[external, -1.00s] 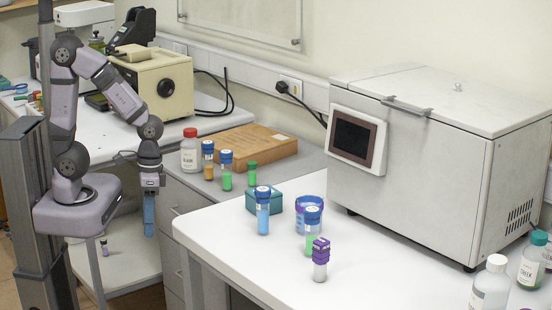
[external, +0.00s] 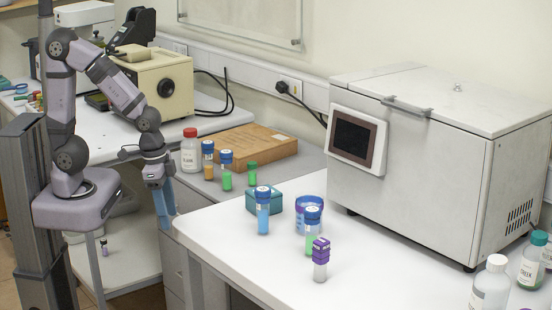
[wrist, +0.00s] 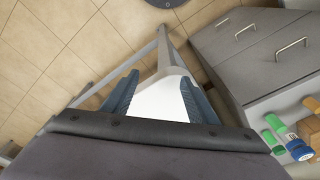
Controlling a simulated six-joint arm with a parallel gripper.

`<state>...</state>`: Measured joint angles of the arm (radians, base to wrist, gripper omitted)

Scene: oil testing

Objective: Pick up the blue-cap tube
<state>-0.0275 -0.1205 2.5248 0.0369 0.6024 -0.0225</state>
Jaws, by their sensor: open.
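Several tubes with blue caps are in the external view. One with blue liquid (external: 263,212) stands upright on the white table. One with green liquid (external: 311,235) stands on that table, partly hidden by a purple-capped tube (external: 320,262). Another with orange liquid (external: 208,160) and one with green liquid (external: 226,172) stand on the grey cabinet top. A blue-cap tube (wrist: 298,148) also shows at the lower right of the wrist view. My gripper (external: 165,208) is open and empty, pointing down near the white table's left corner, apart from all tubes.
A green-capped tube (external: 252,174), a red-capped bottle (external: 190,152) and a cardboard box (external: 243,147) are on the cabinet. A teal block (external: 256,199) and blue ring-shaped holder (external: 302,215) are on the white table, beside a large white machine (external: 430,160). The table's front left is clear.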

